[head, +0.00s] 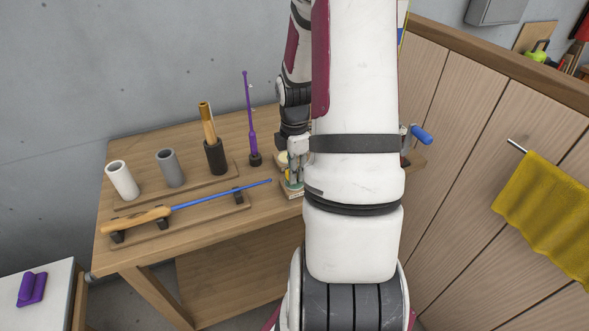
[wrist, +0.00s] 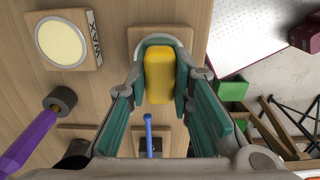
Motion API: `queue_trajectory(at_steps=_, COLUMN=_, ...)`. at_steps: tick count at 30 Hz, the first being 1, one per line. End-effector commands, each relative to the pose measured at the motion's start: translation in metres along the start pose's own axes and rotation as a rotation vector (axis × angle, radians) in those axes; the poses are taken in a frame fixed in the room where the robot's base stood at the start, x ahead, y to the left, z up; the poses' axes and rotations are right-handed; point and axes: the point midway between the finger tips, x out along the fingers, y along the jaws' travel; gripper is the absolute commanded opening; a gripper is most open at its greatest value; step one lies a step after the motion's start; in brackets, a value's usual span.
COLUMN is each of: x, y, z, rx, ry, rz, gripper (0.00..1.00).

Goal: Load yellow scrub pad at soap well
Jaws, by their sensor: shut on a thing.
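In the wrist view, the yellow scrub pad (wrist: 158,76) is between the green-lined fingers of my gripper (wrist: 159,72), which are shut on it. Under the pad is a wooden block (wrist: 134,34) with a pale round rim partly showing; the pad hides most of it, so I cannot read a label or tell whether the pad touches it. It may be the soap well. To its left is a similar block marked WAX (wrist: 62,43) with a cream round top. In the head view, my gripper (head: 294,172) is low over the bench, partly hidden by my arm.
The bench (head: 235,140) holds a white cup (head: 122,181), a grey cup (head: 170,168), an orange-handled tool (head: 208,124) in a dark holder, an upright purple tool (head: 249,115), and a blue rod with wooden handle (head: 150,218) on rests. A wooden cabinet (head: 465,110) stands right.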

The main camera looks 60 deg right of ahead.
Motion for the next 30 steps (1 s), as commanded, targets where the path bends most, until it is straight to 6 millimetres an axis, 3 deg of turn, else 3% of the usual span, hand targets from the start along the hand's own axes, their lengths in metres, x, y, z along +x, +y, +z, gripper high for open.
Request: queue_trajectory(at_steps=30, x=0.0078, y=-0.0002, z=0.0, rx=0.0, ry=0.0, rz=-0.001, gripper=0.0)
